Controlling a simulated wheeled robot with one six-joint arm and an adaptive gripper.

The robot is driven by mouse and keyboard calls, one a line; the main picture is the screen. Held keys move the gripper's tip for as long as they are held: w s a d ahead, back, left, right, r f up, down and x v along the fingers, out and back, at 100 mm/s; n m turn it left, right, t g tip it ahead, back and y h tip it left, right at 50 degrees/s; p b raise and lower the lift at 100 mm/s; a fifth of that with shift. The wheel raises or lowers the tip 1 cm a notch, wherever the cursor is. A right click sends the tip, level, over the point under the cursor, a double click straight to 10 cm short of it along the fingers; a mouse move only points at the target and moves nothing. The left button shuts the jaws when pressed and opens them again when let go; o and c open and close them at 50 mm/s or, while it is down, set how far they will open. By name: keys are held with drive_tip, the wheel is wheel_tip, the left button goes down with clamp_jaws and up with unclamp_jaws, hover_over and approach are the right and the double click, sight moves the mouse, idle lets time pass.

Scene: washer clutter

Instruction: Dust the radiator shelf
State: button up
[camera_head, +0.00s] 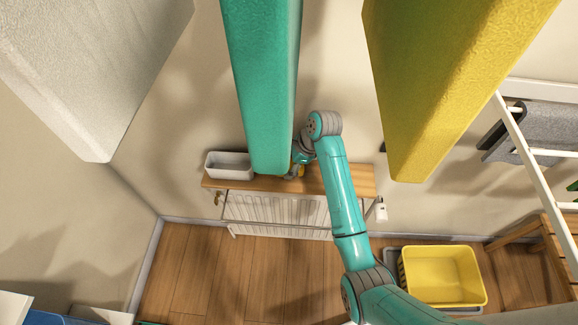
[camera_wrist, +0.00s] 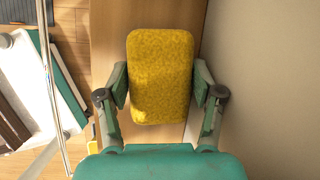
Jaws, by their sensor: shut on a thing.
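The wooden radiator shelf (camera_head: 345,182) runs along the wall above a white radiator (camera_head: 275,212). My gripper (camera_wrist: 160,88) is shut on a yellow, fuzzy sponge-like pad (camera_wrist: 160,58), with one finger on each side. In the wrist view the pad is over the wooden shelf (camera_wrist: 108,50), close to the wall. In the head view my gripper (camera_head: 297,168) is over the middle of the shelf, partly hidden by a hanging teal panel. Whether the pad touches the shelf I cannot tell.
A pale open bin (camera_head: 230,165) stands on the shelf's left end. Large teal (camera_head: 262,90), yellow (camera_head: 440,80) and white (camera_head: 95,60) panels block much of the head view. A yellow basin (camera_head: 442,275) sits on the floor at right, near a drying rack (camera_head: 520,130).

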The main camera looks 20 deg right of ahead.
drive_tip(key=shift+w+a+r, duration=0.25)
drive_tip(key=shift+w+a, duration=0.1)
drive_tip(key=shift+w, duration=0.15)
drive_tip(key=shift+w+a+r, duration=0.2)
drive_tip(key=shift+w+a, duration=0.15)
drive_tip(key=shift+w, duration=0.1)
drive_tip(key=shift+c, duration=0.2)
drive_tip(key=shift+s+a+f, duration=0.2)
drive_tip(key=shift+s+a, duration=0.15)
drive_tip(key=shift+a, duration=0.25)
drive_tip(key=shift+s+a+f, duration=0.1)
drive_tip(key=shift+s+a, duration=0.2)
drive_tip(key=shift+s, duration=0.6)
drive_tip(key=shift+s+a+f, duration=0.1)
drive_tip(key=shift+s+a, duration=0.15)
drive_tip(key=shift+s, duration=0.7)
drive_tip(key=shift+s+a, duration=0.3)
drive_tip(key=shift+s, duration=0.6)
drive_tip(key=shift+r, duration=3)
drive_tip(key=shift+r, duration=1.5)
drive_tip(key=shift+d, duration=0.1)
